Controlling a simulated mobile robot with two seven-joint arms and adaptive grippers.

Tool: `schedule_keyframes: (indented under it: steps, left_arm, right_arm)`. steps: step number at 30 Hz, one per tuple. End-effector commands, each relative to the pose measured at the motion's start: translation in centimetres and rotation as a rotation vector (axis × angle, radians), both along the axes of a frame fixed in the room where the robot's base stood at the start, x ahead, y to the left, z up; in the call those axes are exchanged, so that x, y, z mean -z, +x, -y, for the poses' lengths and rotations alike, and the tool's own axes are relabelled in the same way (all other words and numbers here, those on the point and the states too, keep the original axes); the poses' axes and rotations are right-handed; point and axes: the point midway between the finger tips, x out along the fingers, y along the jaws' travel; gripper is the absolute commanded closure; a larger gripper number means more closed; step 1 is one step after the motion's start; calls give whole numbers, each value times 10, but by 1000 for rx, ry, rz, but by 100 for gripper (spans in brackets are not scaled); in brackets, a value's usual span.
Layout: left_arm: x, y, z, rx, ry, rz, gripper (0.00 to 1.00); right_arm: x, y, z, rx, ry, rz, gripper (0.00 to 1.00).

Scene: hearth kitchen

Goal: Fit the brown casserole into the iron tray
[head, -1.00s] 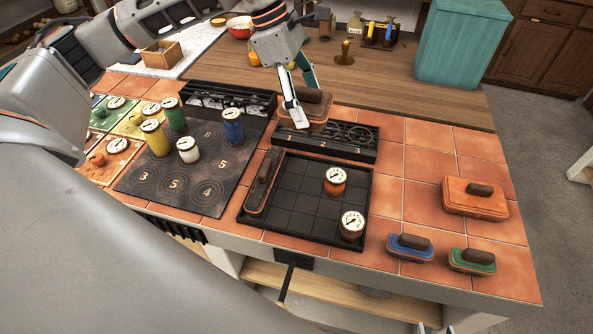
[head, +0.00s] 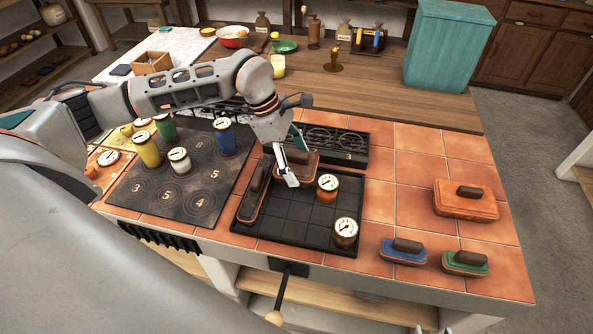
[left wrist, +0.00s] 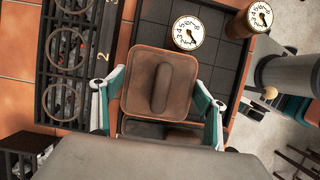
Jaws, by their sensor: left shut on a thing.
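The brown casserole (head: 297,163), a squarish dish with a brown handle on its lid, is between the fingers of my left gripper (head: 283,166). In the left wrist view the casserole (left wrist: 160,90) has a finger on each side, and the gripper is shut on it. It is over the back of the black iron tray (head: 275,220); whether it touches the tray floor cannot be told. The tray holds a long brown casserole (head: 254,193) along its left side and two round gauge-lidded pots (head: 327,189) (head: 345,233) at the right. My right gripper (head: 432,330) barely shows, its tips apart.
A black burner rack (head: 340,146) stands just behind the tray. A dark hob plate (head: 200,195) with several gauge-lidded pots lies left. Orange (head: 466,203), blue (head: 403,251) and green (head: 466,263) casseroles sit on the tiles at right.

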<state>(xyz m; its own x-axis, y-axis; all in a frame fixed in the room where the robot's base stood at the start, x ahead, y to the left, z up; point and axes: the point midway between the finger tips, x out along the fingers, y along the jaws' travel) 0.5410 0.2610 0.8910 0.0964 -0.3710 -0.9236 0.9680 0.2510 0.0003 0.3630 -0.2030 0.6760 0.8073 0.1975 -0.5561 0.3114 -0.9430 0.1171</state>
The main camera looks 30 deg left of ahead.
Motion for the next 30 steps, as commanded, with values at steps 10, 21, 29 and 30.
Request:
schedule_keyframes:
  steps: [10, 21, 29, 30]
  left_arm:
    - [36, 0, 1, 1, -1, 1, 63]
    - [40, -1, 0, 1, 1, -2, 15]
    - [39, -1, 0, 1, 1, -2, 11]
    - [39, -1, 0, 0, 1, -1, 11]
  right_arm:
    - [-2, 0, -1, 1, 2, 1, 60]
    - [0, 0, -1, 2, 2, -1, 60]
    - [0, 0, -1, 0, 2, -1, 60]
    - [0, 0, -1, 1, 3, -1, 60]
